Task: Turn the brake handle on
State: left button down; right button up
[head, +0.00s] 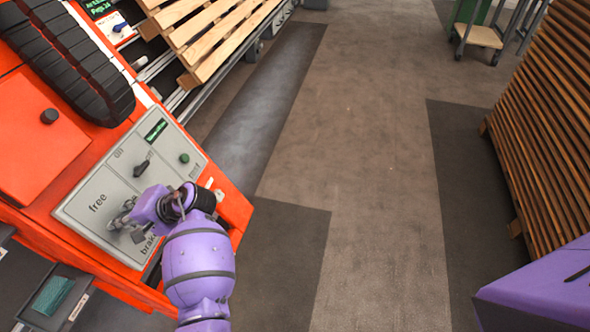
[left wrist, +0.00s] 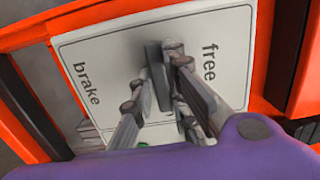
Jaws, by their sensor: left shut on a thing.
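The grey control panel (head: 80,212) on the orange machine carries the printed words "free" and "brake". It also fills the left wrist view (left wrist: 112,48). The brake handle (left wrist: 157,75) is a dark grey bar standing between the two words. My left gripper (head: 126,217) is at the panel's lower part, with its fingers (left wrist: 167,70) closed on both sides of the handle. The fingers hide part of the handle and its base, so its exact angle is hard to read. My right gripper is out of view.
A black switch knob (head: 142,167), a green button (head: 184,158) and a small display (head: 156,130) share the panel. A wooden pallet (head: 205,30) lies behind. Stacked slats (head: 545,130) stand right. The middle floor is clear.

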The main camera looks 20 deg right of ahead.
pick_arm(q)
jog(key=shift+a, duration=0.1)
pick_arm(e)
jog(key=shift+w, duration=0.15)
pick_arm(q)
jog(key=c, duration=1.7)
grip_release()
jog(key=shift+r, duration=0.1)
jog(key=v, duration=1.2)
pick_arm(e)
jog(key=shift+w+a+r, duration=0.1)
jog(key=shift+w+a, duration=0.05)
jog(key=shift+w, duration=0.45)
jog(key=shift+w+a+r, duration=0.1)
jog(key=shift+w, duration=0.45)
pick_arm(q)
jog(key=shift+w, duration=0.1)
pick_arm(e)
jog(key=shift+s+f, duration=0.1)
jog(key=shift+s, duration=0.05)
